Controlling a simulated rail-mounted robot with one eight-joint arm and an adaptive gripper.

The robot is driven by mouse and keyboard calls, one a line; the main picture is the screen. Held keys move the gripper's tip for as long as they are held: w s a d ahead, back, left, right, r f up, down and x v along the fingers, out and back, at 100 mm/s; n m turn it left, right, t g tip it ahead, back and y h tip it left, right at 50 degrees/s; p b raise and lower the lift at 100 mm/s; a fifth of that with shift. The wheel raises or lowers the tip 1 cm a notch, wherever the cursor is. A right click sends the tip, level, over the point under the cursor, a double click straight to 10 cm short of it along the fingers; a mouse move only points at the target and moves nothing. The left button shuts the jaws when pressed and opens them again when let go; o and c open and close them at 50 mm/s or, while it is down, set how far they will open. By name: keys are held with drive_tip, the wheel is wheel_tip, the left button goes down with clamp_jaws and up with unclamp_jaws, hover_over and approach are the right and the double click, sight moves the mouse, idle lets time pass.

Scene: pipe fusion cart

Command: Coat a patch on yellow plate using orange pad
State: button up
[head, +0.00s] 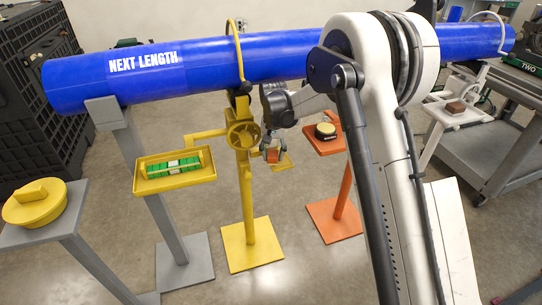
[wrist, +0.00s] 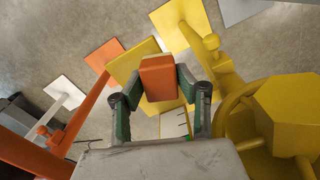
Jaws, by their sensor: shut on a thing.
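My gripper (head: 272,155) hangs below the blue pipe, beside the yellow stand, shut on the orange pad (head: 272,156). In the wrist view the fingers of my gripper (wrist: 159,82) stand on either side of the orange pad (wrist: 158,78), which has a paler far edge. The yellow plate (wrist: 127,64) shows behind the pad, partly hidden by it and the fingers. In the head view the yellow plate (head: 286,162) is a small surface just past the gripper. A pale patch with dark marks (wrist: 174,123) shows below the pad. I cannot tell whether pad and plate touch.
A blue pipe (head: 200,70) runs overhead. The yellow stand's handwheel (head: 243,133) is close left of my gripper. A yellow tray (head: 150,186) holds a green-and-white item. An orange stand (head: 338,146) bears a round black-and-yellow item. A white stand (head: 440,116) bears a brown block.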

drive_tip(key=shift+w+d+b, duration=0.1)
drive_tip(key=shift+w+d, duration=0.2)
drive_tip(key=shift+d, duration=0.7)
drive_tip(key=shift+w+d+b, duration=0.15)
drive_tip(key=shift+w+d, duration=0.15)
drive_tip(key=shift+d, duration=0.75)
drive_tip(key=shift+w+d+b, duration=0.1)
drive_tip(key=shift+w+d, duration=0.2)
drive_tip(key=shift+d, duration=0.7)
drive_tip(key=shift+s+a+b, duration=0.15)
drive_tip(key=shift+s+a, duration=0.2)
drive_tip(key=shift+a, duration=0.8)
drive_tip(key=shift+s+a+b, duration=0.2)
drive_tip(key=shift+s+a, duration=0.15)
drive_tip(key=shift+a, duration=0.8)
drive_tip(key=shift+s+a+b, duration=0.15)
drive_tip(key=shift+s+a, duration=0.2)
drive_tip(key=shift+a, duration=0.8)
drive_tip(key=shift+f, duration=0.1)
drive_tip(key=shift+a+r, duration=0.1)
drive_tip(key=shift+r, duration=0.3)
drive_tip(key=shift+r+p, duration=1.45)
drive_tip(key=shift+r, duration=1.15)
drive_tip(key=shift+r, duration=0.1)
drive_tip(key=shift+r+p, duration=0.7)
drive_tip(key=shift+r, duration=0.8)
